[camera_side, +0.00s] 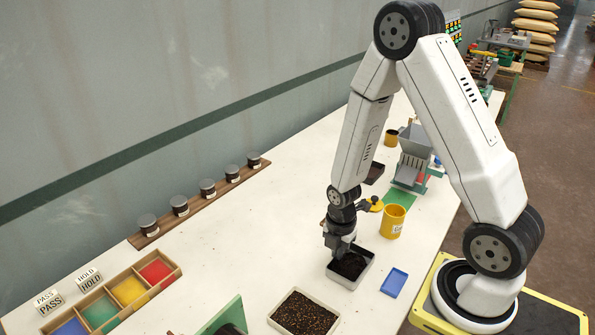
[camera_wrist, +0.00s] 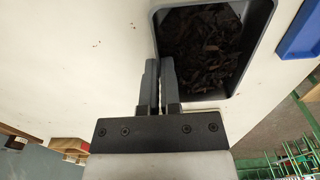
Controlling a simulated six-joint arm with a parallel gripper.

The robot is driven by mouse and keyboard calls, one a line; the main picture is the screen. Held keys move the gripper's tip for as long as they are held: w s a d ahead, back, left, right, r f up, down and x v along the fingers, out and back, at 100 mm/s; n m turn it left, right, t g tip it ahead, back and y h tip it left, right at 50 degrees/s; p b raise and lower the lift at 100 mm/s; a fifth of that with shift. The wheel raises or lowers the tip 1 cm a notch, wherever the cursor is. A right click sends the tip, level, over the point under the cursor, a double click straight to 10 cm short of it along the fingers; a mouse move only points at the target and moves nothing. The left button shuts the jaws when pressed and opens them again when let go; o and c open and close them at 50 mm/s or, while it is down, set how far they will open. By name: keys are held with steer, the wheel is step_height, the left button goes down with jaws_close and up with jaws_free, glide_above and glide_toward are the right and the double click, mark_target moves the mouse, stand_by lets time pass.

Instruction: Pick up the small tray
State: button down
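The small tray (camera_side: 337,277) is a grey, open tray with dark, flaky material in it. It stands on the white bench, and it fills the upper right of the wrist view (camera_wrist: 262,45). My gripper (camera_side: 331,243) points down at the tray's left edge. In the wrist view my gripper's two fingers (camera_wrist: 160,65) are close together, with the tray's left wall between them. They look shut on that wall. The exact contact is partly hidden by the fingers. The tray appears level, resting on the bench.
A tray of brown grains (camera_side: 305,313) is in front and a small blue tray (camera_side: 394,282) to the right. A yellow cup (camera_side: 393,222) and grey hopper (camera_side: 414,145) stand behind. Left are a coloured compartment box (camera_side: 172,283) and a jar rack (camera_side: 193,212). The middle bench is clear.

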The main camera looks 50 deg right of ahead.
step_height(320, 180, up, 10)
stand_by(0.8)
stand_by(0.7)
steer(key=shift+r, duration=1.95)
steer(key=shift+a, duration=0.1)
